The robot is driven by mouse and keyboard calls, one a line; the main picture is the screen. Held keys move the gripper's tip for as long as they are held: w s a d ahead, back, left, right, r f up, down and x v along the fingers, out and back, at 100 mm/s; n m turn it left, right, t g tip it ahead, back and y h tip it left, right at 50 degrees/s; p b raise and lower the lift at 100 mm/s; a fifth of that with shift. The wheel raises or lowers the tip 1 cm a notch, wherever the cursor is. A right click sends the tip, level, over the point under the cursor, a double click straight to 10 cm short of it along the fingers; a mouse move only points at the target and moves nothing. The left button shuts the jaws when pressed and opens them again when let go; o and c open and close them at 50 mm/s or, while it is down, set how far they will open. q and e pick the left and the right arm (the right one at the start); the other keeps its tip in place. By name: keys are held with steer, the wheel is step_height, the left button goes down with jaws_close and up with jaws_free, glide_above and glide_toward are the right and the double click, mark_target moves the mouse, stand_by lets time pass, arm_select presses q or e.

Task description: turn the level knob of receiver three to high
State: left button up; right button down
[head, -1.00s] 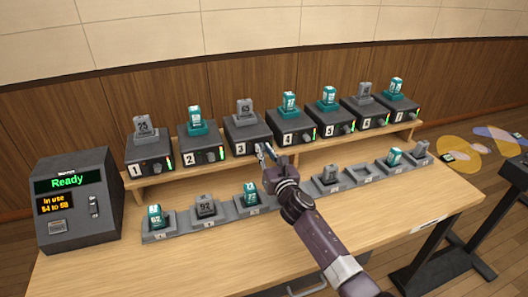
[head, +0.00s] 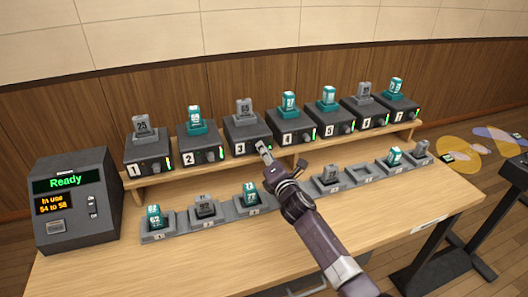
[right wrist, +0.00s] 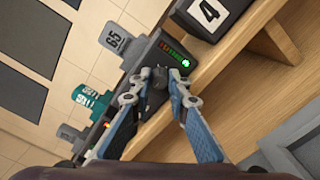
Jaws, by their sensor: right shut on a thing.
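Receiver three (head: 240,147) is a dark box with a "3" label on the shelf, with a grey pack marked 65 (head: 244,108) in its top. Its dark level knob (right wrist: 159,79) shows in the right wrist view between the fingertips of my right gripper (right wrist: 157,83). My right gripper (head: 265,149) is shut on that knob and hides it in the head view. Beside the knob, the level meter (right wrist: 173,52) has a bright green light at one end and dim reddish segments at the other. My left gripper is not in view.
Receiver four (head: 290,130) stands close on the right, receiver two (head: 202,146) on the left. Below the shelf, a row of charging cradles (head: 253,206) holds grey and teal packs. A console (head: 78,205) reading "Ready" stands at the left. The front tabletop is clear.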

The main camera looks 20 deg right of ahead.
steer(key=shift+a+f+n+p, duration=0.15)
steer(key=shift+n+p, duration=0.2)
steer(key=shift+n, duration=7.05)
steer(key=shift+a+f+n+p, duration=0.1)
steer(key=shift+n+p, duration=0.2)
steer(key=shift+n, duration=7.1)
